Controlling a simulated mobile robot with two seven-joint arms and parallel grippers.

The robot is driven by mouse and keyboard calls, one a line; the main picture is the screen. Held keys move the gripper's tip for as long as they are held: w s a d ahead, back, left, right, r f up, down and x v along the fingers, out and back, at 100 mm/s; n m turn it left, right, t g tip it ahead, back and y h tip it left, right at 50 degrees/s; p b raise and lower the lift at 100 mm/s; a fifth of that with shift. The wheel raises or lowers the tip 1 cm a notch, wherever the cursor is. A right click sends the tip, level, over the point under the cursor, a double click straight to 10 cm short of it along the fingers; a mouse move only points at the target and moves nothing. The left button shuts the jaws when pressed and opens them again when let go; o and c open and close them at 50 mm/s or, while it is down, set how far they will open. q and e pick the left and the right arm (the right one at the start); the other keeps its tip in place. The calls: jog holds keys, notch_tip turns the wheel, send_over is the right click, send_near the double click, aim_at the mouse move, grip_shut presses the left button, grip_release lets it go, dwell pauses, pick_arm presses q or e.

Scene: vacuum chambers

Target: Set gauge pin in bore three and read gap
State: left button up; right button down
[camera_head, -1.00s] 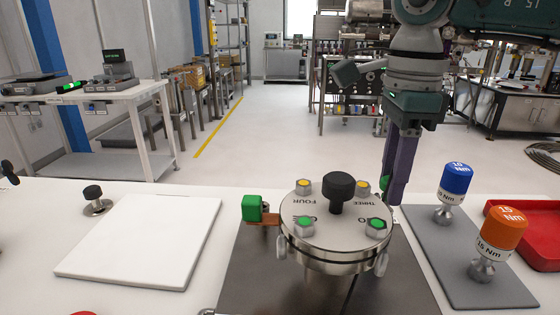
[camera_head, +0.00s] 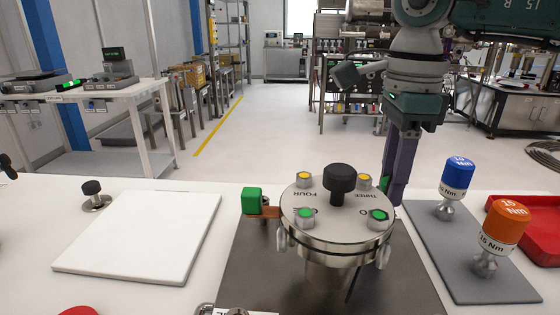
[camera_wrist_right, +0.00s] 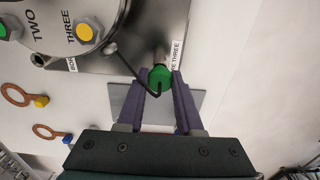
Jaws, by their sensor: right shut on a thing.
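The round steel chamber flange (camera_head: 325,215) stands on a dark plate, with a black knob on top and bolts at FOUR and THREE capped yellow, the two nearer ones green. My right gripper (camera_head: 394,195) reaches down behind its right side. In the right wrist view the purple fingers (camera_wrist_right: 160,84) are shut on a green-headed piece (camera_wrist_right: 160,76), seemingly the gauge pin. It is beside a label ending in "RE THREE" (camera_wrist_right: 176,56), below the yellow bolt marked THREE (camera_wrist_right: 84,32). The pin's lower end and the bore are hidden, so I cannot tell how deep it sits. My left gripper is out of view.
Blue (camera_head: 458,178) and orange (camera_head: 504,222) torque drivers stand on a grey mat at right, near a red tray (camera_head: 535,230). A green block on a copper tab (camera_head: 252,200) sticks out left of the flange. A white pad (camera_head: 140,240) lies clear at left.

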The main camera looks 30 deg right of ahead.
pick_arm(q)
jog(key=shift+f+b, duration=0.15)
jog(key=shift+b, duration=0.15)
pick_arm(e)
jog(key=shift+f, duration=0.45)
jog(key=shift+c, duration=2.4)
grip_release()
jog(key=shift+r, duration=0.1)
pick_arm(q)
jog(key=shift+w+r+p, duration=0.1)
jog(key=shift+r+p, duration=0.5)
jog(key=shift+p, duration=0.2)
pick_arm(e)
jog(key=shift+r, duration=0.85)
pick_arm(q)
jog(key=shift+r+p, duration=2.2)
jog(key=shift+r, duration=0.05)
pick_arm(e)
jog(key=shift+r, duration=2.7)
